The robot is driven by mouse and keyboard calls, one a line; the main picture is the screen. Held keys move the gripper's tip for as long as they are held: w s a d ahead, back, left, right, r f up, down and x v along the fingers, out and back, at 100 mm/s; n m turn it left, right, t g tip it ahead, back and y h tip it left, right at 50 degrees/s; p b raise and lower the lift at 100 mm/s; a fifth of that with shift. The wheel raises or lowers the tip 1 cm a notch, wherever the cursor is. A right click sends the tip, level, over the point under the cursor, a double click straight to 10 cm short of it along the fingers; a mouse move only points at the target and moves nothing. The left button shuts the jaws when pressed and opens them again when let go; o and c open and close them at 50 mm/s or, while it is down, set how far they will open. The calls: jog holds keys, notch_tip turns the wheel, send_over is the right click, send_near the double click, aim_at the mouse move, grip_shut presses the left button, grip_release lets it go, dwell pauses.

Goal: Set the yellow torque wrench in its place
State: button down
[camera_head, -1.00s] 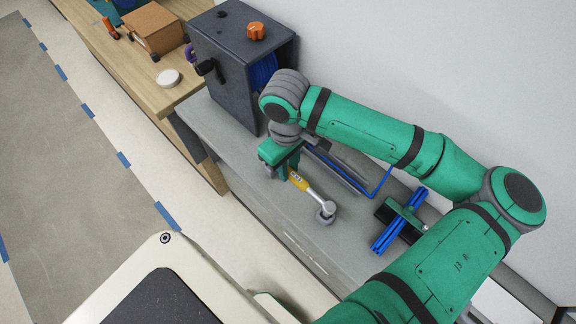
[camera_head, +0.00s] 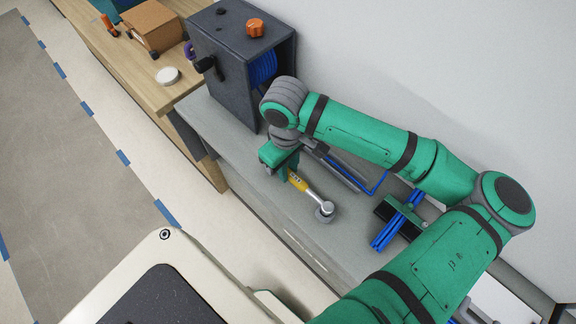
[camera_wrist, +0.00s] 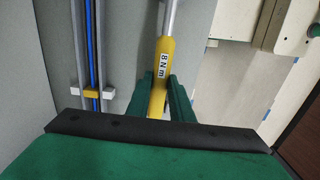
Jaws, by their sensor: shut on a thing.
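The yellow torque wrench (camera_head: 299,183) has a yellow grip and a silver shaft, with a grey round head (camera_head: 325,211) toward the lower right over the grey worktop. In the wrist view its grip (camera_wrist: 161,75) reads "8 N m" and lies between the green fingers. My gripper (camera_wrist: 162,98) is shut on this grip. The grip's rear end is hidden behind my gripper. Beside the wrench is a rack of grey rails with a blue rod (camera_head: 372,188); in the wrist view a small yellow mark (camera_wrist: 91,92) sits between white blocks on the rails. I cannot tell whether the wrench touches the worktop.
A dark box (camera_head: 232,65) with an orange knob and blue coils stands behind my gripper. A green and blue tool (camera_head: 399,220) lies to the right, near my arm. A wooden bench (camera_head: 140,75) stands at upper left. The worktop's front edge (camera_head: 270,232) is close to the wrench.

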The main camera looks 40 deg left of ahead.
jog(key=shift+f, duration=0.1)
jog(key=c, duration=1.5)
grip_release()
notch_tip(320, 180, up, 11)
jog(key=shift+a+f, duration=0.1)
jog(key=shift+a, duration=0.05)
